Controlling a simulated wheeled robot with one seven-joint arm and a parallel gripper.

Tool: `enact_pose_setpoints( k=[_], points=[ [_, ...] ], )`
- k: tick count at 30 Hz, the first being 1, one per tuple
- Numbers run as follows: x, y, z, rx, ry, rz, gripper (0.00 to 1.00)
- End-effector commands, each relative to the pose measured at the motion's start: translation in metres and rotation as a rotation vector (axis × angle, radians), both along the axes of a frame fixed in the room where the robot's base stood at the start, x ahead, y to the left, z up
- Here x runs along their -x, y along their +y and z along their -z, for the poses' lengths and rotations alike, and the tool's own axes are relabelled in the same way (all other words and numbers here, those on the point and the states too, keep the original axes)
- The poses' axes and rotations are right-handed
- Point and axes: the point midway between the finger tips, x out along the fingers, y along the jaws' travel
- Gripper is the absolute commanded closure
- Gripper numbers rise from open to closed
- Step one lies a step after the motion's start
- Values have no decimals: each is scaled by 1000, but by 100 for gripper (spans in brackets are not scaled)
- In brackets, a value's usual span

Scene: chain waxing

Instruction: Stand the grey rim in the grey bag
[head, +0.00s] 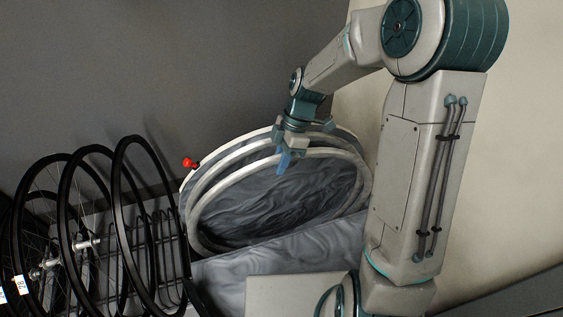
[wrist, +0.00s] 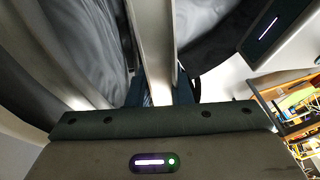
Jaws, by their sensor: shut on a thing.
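The grey rim (head: 328,151) is a pale ring seen at a slant, upper edge raised. My gripper (head: 284,160) is shut on its top edge, its blue fingertips pointing down. In the wrist view the rim runs as a pale bar (wrist: 151,45) between the fingers. The grey bag (head: 275,250) is of marbled grey fabric, with a low front panel and a tall round back edged in a pale band. The rim's lower edge drops behind the front panel, between it and the back. Whether it touches the bag's bottom is hidden.
Several black-tyred wheels (head: 122,225) stand in a wire rack (head: 170,250) left of the bag. A small red knob (head: 190,163) sits by the bag's upper left edge. A pale wall (head: 500,170) is at right. The wrist view shows shelves (wrist: 300,110) at right.

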Motion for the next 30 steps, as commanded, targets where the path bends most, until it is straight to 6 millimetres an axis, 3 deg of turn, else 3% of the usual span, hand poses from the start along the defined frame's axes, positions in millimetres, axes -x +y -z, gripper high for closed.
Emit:
enact_pose_setpoints(
  k=[11, 12, 14, 23, 30],
  points=[
    [-4, 1, -1, 0, -1, -1, 100],
    [-4, 1, 0, 0, -1, 0, 70],
    [-4, 1, 0, 0, -1, 0, 56],
    [-4, 1, -1, 1, 0, 0, 56],
    [-14, -9, -32, 1, -5, 1, 56]
  ],
)
